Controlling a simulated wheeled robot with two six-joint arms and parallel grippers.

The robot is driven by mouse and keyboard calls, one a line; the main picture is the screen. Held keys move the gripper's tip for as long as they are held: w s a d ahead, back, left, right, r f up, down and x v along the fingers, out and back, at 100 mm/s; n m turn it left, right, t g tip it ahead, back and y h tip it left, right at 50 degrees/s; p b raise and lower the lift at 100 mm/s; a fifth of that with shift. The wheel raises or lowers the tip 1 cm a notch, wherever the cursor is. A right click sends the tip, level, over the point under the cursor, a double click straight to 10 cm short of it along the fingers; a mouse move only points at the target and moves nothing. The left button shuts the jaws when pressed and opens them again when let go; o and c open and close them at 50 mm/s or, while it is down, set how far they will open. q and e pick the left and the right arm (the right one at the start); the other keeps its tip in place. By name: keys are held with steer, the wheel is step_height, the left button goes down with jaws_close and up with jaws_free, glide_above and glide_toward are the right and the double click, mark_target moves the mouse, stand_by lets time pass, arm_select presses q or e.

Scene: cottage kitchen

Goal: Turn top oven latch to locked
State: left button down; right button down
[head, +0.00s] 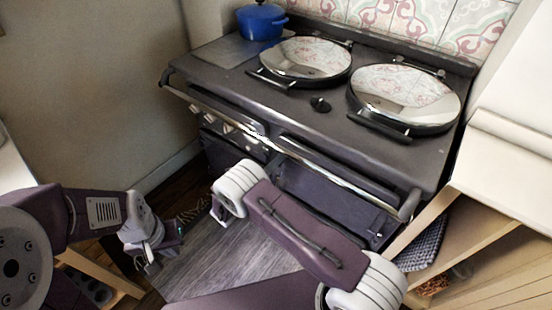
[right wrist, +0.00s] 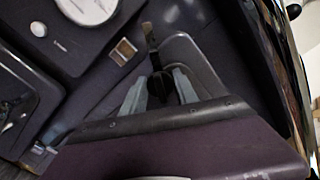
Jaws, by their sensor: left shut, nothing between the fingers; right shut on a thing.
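The dark range cooker (head: 330,105) stands against the tiled wall, its oven doors on the front below a rail. In the right wrist view, my right gripper (right wrist: 160,88) is shut on a small dark latch (right wrist: 157,62) on the cooker front. The latch's narrow tip points up past the grey fingers. I cannot tell whether it is at locked. In the head view my right forearm and wrist cover part of the oven front and hide the latch and fingertips. My left gripper (head: 150,258) is shut and empty, low at the left, away from the cooker.
A blue pot (head: 262,21) and two round lids (head: 305,58) are on the cooker top. A metal rail (head: 300,158) runs along its front. A wooden shelf unit (head: 490,240) stands close at the right. Floor is clear at the left front.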

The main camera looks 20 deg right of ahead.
steer(key=n+p, duration=0.1)
steer(key=n, duration=0.4)
steer(key=shift+s+d+f+n, duration=0.1)
steer(key=shift+n, duration=0.2)
stand_by(0.5)
steer(key=c, duration=0.9)
jaws_free()
steer(key=shift+d, duration=0.1)
steer(key=shift+c, duration=0.2)
steer(key=v, duration=0.9)
